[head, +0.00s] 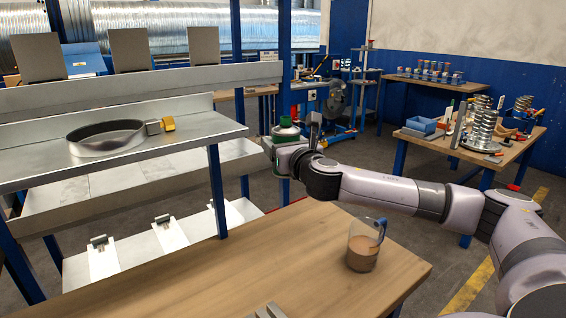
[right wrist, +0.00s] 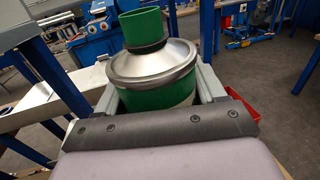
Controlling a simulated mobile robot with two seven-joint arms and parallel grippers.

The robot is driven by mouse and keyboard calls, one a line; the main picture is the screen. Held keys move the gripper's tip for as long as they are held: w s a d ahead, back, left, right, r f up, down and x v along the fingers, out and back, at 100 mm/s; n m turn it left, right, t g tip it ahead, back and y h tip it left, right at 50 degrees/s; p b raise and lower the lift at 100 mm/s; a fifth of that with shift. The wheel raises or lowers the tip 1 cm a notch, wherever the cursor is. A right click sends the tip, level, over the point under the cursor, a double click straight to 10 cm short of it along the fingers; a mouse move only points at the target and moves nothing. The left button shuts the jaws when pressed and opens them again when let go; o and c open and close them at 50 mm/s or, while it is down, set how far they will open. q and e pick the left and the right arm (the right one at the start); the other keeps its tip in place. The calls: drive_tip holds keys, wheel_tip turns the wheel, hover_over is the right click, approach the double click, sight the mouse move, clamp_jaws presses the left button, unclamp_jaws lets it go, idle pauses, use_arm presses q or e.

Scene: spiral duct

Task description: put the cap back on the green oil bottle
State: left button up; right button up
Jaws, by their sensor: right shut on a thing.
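The green oil bottle (right wrist: 150,72) has a green body, a silver domed shoulder and a dark neck ring. A green cylindrical piece (right wrist: 140,27), which looks like the cap, sits on top of the neck; I cannot tell whether it is fully seated. My right gripper (head: 283,150) is shut on the bottle body, one finger on each side, and holds it roughly upright beyond the wooden bench. The bottle also shows small in the head view (head: 286,131). Two grey tips at the bottom edge of the head view may be my left gripper (head: 269,312); their opening is unclear.
A clear jug (head: 363,250) with brown liquid and a blue handle stands on the wooden bench (head: 310,237). A metal shelf rack (head: 190,140) on the left holds a ring clamp (head: 107,137). A cluttered workbench (head: 497,152) stands at the right. The bench middle is clear.

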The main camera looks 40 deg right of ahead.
drive_tip(key=shift+r, duration=0.35)
drive_tip(key=o, duration=0.3)
drive_tip(key=c, duration=0.6)
use_arm(q)
drive_tip(key=shift+s, duration=0.15)
use_arm(e)
drive_tip(key=shift+s+f, duration=0.1)
drive_tip(key=shift+s, duration=0.05)
